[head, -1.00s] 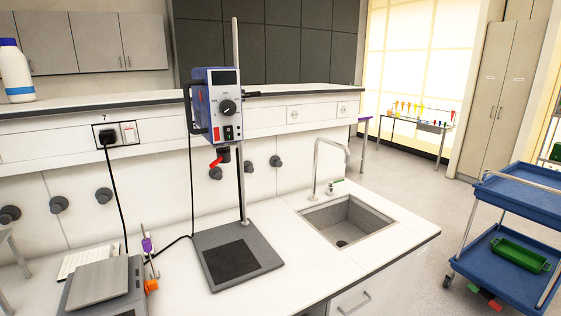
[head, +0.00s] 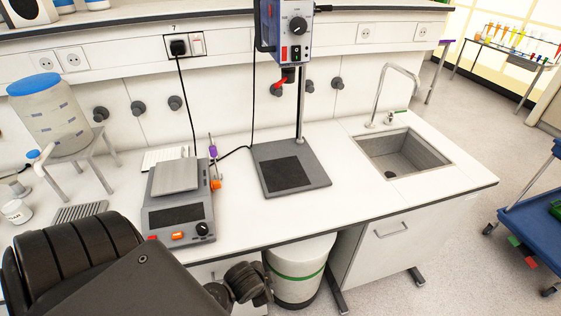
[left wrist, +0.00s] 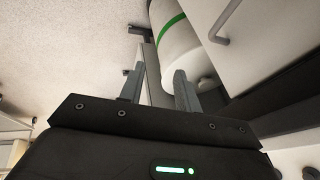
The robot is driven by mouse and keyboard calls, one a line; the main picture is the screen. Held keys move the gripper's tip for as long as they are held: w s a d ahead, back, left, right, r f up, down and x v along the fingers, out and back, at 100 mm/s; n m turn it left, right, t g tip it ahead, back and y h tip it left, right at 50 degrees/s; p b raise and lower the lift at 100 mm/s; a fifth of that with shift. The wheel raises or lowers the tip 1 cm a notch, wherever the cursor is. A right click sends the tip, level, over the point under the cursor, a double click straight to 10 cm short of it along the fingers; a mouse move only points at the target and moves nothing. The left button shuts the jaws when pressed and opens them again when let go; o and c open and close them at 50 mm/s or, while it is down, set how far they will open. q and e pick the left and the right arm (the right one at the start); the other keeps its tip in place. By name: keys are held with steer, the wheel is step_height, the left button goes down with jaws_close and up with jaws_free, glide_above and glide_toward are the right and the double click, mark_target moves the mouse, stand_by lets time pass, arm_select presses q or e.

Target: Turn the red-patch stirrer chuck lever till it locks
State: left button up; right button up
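The overhead stirrer (head: 283,32) is a blue and grey box with a black knob and a red patch (head: 284,54) low on its front. It is clamped high on a metal rod above a dark base plate (head: 312,181). Its dark chuck (head: 289,74) hangs underneath, with a red lever (head: 279,84) pointing down and left. The stirrer's top is cut off. My left arm is low at the left, well below and apart from the lever. In the left wrist view my left gripper (left wrist: 157,86) has its fingers apart with nothing held. My right gripper is out of view.
A hotplate (head: 178,214) with a thin purple-and-orange-fitted rod stands left of the base plate. A sink (head: 405,152) with a tap is at the right. A blue-lidded container (head: 50,112) stands on a stand at the left. A white bin (head: 297,272) is under the bench.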

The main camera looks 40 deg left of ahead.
arm_select(q)
step_height(320, 180, up, 10)
steer(key=m+t, duration=0.1)
steer(key=m, duration=0.1)
steer(key=m+t+y+p, duration=0.1)
steer(key=m+t+y, duration=0.3)
steer(key=m+t, duration=1.35)
glide_toward(286, 78)
steer(key=s+d+r+m+g, duration=0.1)
steer(key=s+r+m+g, duration=0.4)
steer(key=m+g, duration=0.1)
steer(key=b+x, duration=0.1)
steer(key=x, duration=0.4)
steer(key=b+x, duration=0.1)
steer(key=x, duration=0.5)
steer(key=shift+w+d+f+b, duration=0.1)
steer(key=shift+d+f+b, duration=0.1)
steer(key=shift+b, duration=0.15)
steer(key=c, duration=0.7)
jaws_close()
